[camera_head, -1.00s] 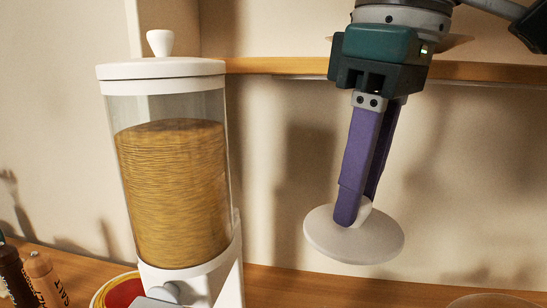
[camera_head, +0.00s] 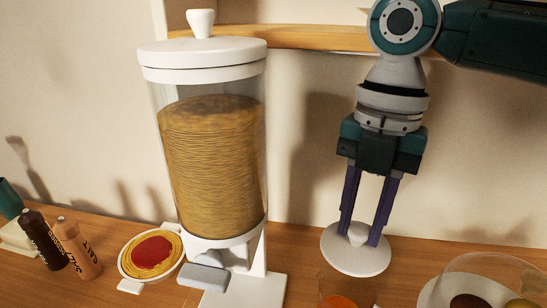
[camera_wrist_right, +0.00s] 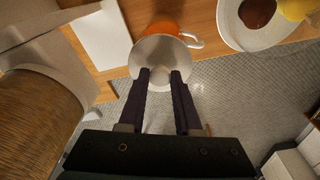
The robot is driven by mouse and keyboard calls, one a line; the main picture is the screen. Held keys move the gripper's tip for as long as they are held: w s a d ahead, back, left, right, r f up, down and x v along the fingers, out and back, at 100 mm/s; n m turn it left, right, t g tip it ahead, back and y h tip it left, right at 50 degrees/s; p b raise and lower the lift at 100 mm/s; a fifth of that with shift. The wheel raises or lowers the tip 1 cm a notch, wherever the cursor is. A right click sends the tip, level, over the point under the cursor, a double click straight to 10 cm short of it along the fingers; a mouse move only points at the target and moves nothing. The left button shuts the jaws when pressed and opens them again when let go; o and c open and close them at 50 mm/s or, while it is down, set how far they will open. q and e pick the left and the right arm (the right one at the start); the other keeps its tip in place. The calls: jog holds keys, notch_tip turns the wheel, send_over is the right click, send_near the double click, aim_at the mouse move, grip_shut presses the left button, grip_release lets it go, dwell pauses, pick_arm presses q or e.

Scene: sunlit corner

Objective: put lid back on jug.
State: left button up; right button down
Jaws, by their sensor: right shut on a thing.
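My right gripper (camera_head: 359,237) is shut on the knob of a round white lid (camera_head: 352,262). The lid is held roughly level, its disc below the fingertips. It also shows in the wrist view (camera_wrist_right: 150,50), between the fingers and the jug. The clear jug (camera_head: 345,287) with orange contents stands at the bottom edge of the head view, partly cut off, just below the lid in the picture. In the wrist view the lid hides part of the jug (camera_wrist_right: 165,28), and a pale handle sticks out to the right. My left gripper is not in view.
A tall dispenser (camera_head: 212,170) with a white top stands left of the gripper. A plate of spaghetti (camera_head: 150,253) and brown bottles (camera_head: 77,248) are further left. A pale plate with food (camera_head: 437,291) and a clear dome lie at the right. A wooden shelf (camera_head: 310,38) runs behind.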

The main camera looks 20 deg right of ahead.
aim_at(360, 246)
jog(key=shift+s+d+f+n, duration=0.2)
jog(key=shift+f+n, duration=0.2)
jog(key=shift+n, duration=0.3)
jog(key=shift+f, duration=0.15)
notch_tip(360, 246, down, 5)
jog(key=b, duration=0.5)
jog(key=shift+r, duration=0.2)
jog(key=shift+f+b, duration=0.45)
jog(key=shift+f, duration=0.35)
jog(key=shift+p, duration=0.6)
jog(key=shift+f, duration=0.15)
dwell(0.6)
jog(key=shift+p, duration=0.35)
